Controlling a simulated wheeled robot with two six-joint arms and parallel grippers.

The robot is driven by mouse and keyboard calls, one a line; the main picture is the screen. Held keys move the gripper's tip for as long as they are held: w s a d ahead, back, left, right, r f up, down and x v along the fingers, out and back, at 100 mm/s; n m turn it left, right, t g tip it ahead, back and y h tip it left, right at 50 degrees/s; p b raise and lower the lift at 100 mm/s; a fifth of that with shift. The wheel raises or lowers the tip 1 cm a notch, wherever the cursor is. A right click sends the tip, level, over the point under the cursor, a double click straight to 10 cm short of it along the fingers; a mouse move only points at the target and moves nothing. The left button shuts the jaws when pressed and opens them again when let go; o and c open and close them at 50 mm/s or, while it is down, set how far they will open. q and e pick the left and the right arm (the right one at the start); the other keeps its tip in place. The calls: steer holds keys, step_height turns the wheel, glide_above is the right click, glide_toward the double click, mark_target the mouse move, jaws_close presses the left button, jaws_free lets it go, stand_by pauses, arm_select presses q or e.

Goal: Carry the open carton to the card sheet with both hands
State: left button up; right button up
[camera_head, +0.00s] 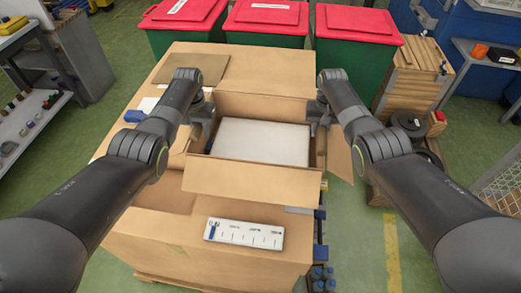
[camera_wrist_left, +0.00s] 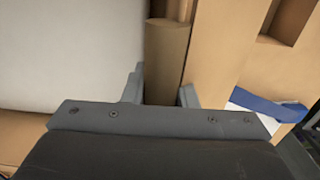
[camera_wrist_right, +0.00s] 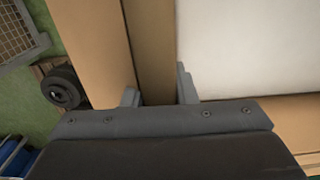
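The open carton (camera_head: 235,174) is in the middle of the head view, its flaps spread and a white block (camera_head: 262,140) inside. My left gripper (camera_head: 203,107) is at its left wall and my right gripper (camera_head: 322,112) at its right wall. In the left wrist view a strip of the carton wall (camera_wrist_left: 166,55) fills the gap between the fingers. In the right wrist view the wall (camera_wrist_right: 155,50) likewise fills the gap. The fingertips are partly hidden. The card sheet (camera_head: 190,69) lies flat behind the carton, to the left. I cannot tell whether the carton is lifted.
The carton is over a large cardboard-topped stack (camera_head: 240,235). A white labelled strip (camera_head: 245,234) lies at its front, and a blue item (camera_head: 134,116) at its left. Red-lidded green bins (camera_head: 265,20) stand behind. Wooden crates (camera_head: 412,75) stand at the right, a grey shelf (camera_head: 30,115) at the left.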

arm_select(q)
jaws_close()
arm_select(e)
jaws_close()
stand_by(0.6)
arm_select(q)
steer(key=shift+w+r, duration=0.1)
steer(key=shift+r, duration=0.1)
arm_select(e)
steer(key=shift+w+r, duration=0.1)
steer(key=shift+r, duration=0.1)
arm_select(q)
steer(key=shift+w, duration=0.1)
arm_select(e)
steer(key=shift+w, duration=0.1)
